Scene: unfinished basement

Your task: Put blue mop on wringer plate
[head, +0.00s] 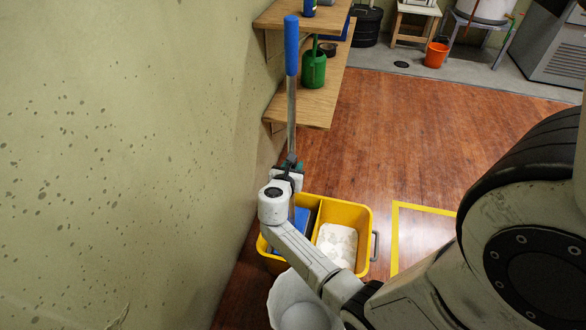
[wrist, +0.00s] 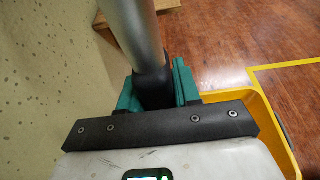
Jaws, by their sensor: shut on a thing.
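The blue mop (head: 291,47) stands nearly upright, with a blue grip on top and a grey metal shaft that also shows in the wrist view (wrist: 133,30). My gripper (head: 290,167) is shut on the shaft near its lower part; in the wrist view its green fingers (wrist: 157,90) press on a dark section of it. Below is a yellow two-part mop bucket (head: 366,225). A blue piece (head: 302,217) shows in its left compartment, partly hidden by my arm; I cannot tell whether it is mop head or wringer plate. The mop's lower end is mostly hidden.
The bucket's right compartment holds something white (head: 337,245). Wooden shelves (head: 315,95) with a green watering can (head: 313,68) stand beyond the mop. A yellow floor outline (head: 395,240) lies right of the bucket on open wooden floor.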

